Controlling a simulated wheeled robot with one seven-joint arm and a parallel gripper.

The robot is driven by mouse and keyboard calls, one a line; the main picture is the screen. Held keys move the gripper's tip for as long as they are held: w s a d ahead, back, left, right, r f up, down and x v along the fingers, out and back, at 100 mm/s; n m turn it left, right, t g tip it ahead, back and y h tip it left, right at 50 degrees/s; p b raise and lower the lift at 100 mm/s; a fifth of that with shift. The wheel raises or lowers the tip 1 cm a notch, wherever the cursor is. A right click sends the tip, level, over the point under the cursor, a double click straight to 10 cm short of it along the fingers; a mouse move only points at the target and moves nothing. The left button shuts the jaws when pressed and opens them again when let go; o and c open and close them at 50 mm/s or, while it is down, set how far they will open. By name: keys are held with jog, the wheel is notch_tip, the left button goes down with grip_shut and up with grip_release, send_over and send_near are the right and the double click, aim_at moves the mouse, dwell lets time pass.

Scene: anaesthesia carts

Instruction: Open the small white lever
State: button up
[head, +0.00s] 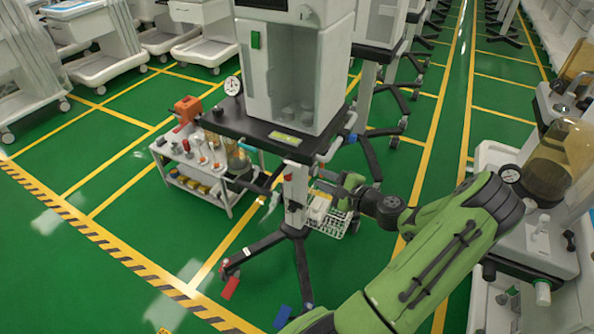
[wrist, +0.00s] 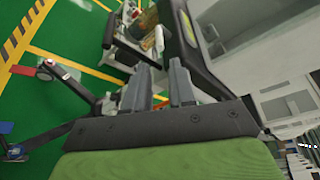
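A small pale, lever-like part (head: 272,203) shows in the head view left of the cart's white column (head: 295,188), below its dark shelf. I cannot tell for sure that it is the small white lever. My gripper (head: 325,186) is just right of the column, under the shelf's right side, with its fingers partly hidden. In the wrist view my gripper's two grey fingers (wrist: 161,80) stand apart with nothing visible between them. A pale part (wrist: 108,104) lies left of the fingers there, and I cannot tell what it is.
The dark shelf (head: 262,128) carries a white machine and lies close above my gripper. A white wire basket (head: 334,220) hangs below it. The cart's dark legs (head: 300,265) spread over the green floor. A white trolley (head: 222,200) with bottles stands to the left.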

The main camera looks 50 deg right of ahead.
aim_at(300, 167)
jog(key=b+x, duration=0.1)
jog(key=x, duration=0.9)
jog(key=shift+w+b, duration=0.1)
jog(key=shift+b, duration=0.3)
grip_shut()
